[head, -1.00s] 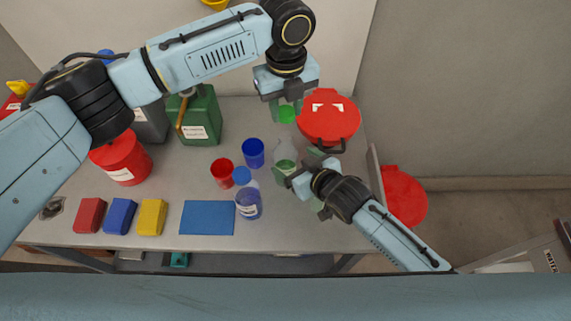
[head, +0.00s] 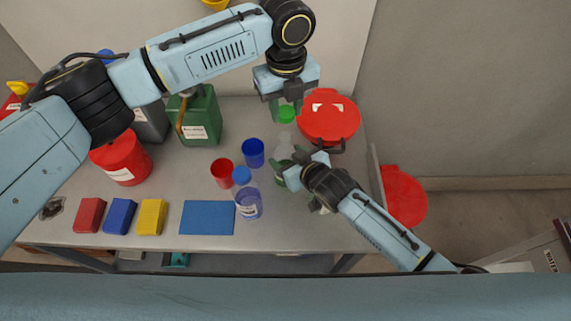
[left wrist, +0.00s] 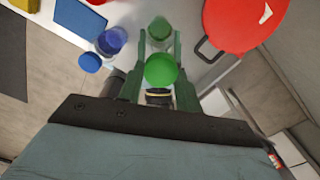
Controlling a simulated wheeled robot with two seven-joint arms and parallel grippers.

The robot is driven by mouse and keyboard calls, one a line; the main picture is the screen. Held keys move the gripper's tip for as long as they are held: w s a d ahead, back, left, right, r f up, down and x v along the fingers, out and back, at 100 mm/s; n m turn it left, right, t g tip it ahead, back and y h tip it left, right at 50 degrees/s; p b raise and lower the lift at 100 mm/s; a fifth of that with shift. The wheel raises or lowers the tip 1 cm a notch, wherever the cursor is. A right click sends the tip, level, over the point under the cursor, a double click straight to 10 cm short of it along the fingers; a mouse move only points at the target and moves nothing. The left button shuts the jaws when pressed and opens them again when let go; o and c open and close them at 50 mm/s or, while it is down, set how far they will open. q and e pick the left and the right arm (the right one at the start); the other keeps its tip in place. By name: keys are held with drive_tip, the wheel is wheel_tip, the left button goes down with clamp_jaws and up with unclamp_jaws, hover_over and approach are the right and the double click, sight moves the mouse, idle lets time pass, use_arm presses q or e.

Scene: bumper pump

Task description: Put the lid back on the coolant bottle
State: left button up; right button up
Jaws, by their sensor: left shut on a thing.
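The green lid (head: 287,115) is held in my left gripper (head: 287,108), which is shut on it above the table. It also shows in the left wrist view (left wrist: 161,70), between the fingers. The coolant bottle (head: 284,145) is clear with green contents and stands on the table, lidless. In the left wrist view the bottle (left wrist: 159,28) shows beyond the lid, apart from it. My right gripper (head: 290,163) is at the bottle with its fingers spread, one on each side. The right wrist partly hides the bottle, and contact cannot be told.
A red round container (head: 329,125) stands right of the bottle. A blue mat (head: 207,218) lies at the front, beside coloured blocks. A green can (head: 201,122) stands behind.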

drive_tip(key=c, duration=0.7)
use_arm(q)
hover_over(285, 137)
drive_tip(key=shift+d+f, duration=0.15)
drive_tip(key=shift+f, duration=2.35)
drive_tip(key=shift+s+f, duration=0.1)
drive_tip(key=shift+f, duration=0.8)
drive_tip(key=shift+f, duration=0.5)
use_arm(e)
clamp_jaws()
use_arm(q)
drive_tip(key=m, duration=1.3)
drive_tip(key=shift+a, duration=0.2)
